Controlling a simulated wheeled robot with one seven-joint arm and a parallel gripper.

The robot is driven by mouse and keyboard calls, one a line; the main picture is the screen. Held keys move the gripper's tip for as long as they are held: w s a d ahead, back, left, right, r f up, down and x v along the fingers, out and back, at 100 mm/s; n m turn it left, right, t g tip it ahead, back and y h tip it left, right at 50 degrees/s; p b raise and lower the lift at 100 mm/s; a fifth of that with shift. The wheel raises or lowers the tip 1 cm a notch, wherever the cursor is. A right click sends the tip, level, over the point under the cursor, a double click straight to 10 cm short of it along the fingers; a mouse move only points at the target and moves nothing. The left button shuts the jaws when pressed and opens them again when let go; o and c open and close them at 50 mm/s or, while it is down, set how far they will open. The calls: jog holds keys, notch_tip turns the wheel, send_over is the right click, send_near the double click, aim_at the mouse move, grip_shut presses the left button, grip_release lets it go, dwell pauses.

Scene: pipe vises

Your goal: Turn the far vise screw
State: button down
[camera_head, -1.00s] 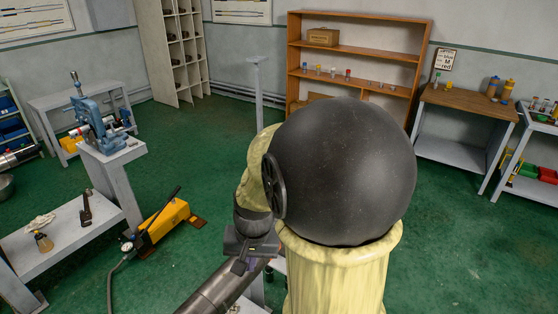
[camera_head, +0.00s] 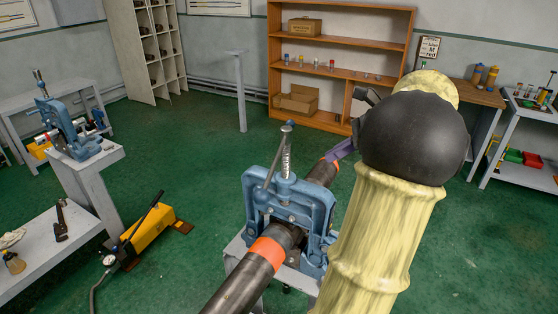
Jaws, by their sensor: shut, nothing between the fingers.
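A blue pipe vise (camera_head: 257,190) stands in the middle on a grey stand, with an upright silver screw (camera_head: 287,160) and a slanted handle bar on top. It surrounds a dark pipe (camera_head: 245,288) with orange bands. A second blue vise (camera_head: 70,143) stands farther off at the left on a grey pedestal; its screw (camera_head: 39,84) points up.
A yellow hydraulic pump (camera_head: 150,235) with a hose lies on the green floor at the left. A grey bench (camera_head: 40,262) holds a wrench and a bottle. A thin grey post (camera_head: 240,92) stands behind the middle vise. A wooden shelf (camera_head: 340,40) is at the back.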

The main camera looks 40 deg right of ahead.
jog(key=shift+s+d+r, duration=0.25)
jog(key=shift+d+r, duration=0.15)
jog(key=w+a+f+p, duration=0.3)
jog(key=w+a+f, duration=0.2)
jog(key=w+a, duration=0.2)
jog(key=shift+w+a+f, duration=0.2)
jog(key=shift+w+f, duration=0.15)
jog(key=shift+w, duration=0.7)
jog(key=shift+m, duration=0.3)
